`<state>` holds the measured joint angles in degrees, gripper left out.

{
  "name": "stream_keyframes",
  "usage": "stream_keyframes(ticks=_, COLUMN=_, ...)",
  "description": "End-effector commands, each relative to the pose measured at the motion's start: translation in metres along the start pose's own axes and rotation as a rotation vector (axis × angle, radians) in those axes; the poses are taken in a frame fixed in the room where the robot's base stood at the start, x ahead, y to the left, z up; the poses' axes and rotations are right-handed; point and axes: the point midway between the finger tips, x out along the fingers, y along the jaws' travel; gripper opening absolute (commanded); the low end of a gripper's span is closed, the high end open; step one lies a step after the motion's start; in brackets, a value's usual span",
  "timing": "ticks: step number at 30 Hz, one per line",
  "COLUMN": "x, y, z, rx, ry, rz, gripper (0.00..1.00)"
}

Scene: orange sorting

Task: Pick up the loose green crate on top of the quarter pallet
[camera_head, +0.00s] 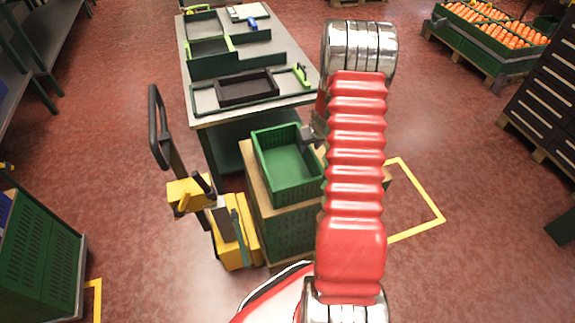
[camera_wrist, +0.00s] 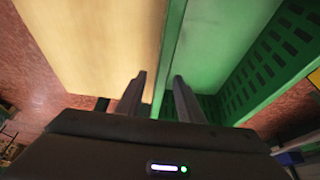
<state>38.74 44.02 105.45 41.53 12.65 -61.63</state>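The green crate (camera_head: 262,160) is open and empty. It sits on a light wooden surface on top of the quarter pallet stack (camera_head: 255,195). My gripper (camera_head: 308,138) is at the crate's right rim in the head view, partly hidden behind my red arm. In the wrist view, my gripper's two fingers (camera_wrist: 159,88) are apart, with the edge of a green crate wall (camera_wrist: 170,55) between them. A gap shows beside the wall, so the fingers do not look closed on it. The crate's inside (camera_wrist: 215,40) lies right of that wall, the beige surface (camera_wrist: 95,45) left.
A yellow pallet truck (camera_head: 235,230) with a black handle stands left of the stack. A work table (camera_head: 205,117) with green trays and a black tray is behind it. Orange-filled crates (camera_head: 490,60) and a dark drawer cabinet (camera_head: 545,105) are at right. Open red floor lies right.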

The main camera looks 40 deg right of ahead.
Motion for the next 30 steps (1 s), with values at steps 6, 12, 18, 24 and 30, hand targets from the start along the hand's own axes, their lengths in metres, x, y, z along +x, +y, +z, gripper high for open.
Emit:
stream_keyframes(ticks=6, x=0.012, y=-0.001, z=0.002, rx=0.001, ry=-0.002, rz=-0.001, gripper=0.34)
stream_keyframes(ticks=12, x=0.035, y=-0.002, z=0.004, rx=0.001, ry=-0.002, rz=-0.001, gripper=0.34)
stream_keyframes(ticks=18, x=0.051, y=-0.001, z=0.004, rx=0.000, ry=0.000, rz=0.000, gripper=0.34)
stream_keyframes(ticks=24, x=0.052, y=-0.001, z=0.003, rx=0.000, ry=0.000, rz=0.000, gripper=0.34)
stream_keyframes(ticks=30, x=0.052, y=-0.002, z=0.003, rx=0.000, ry=0.000, rz=0.000, gripper=0.34)
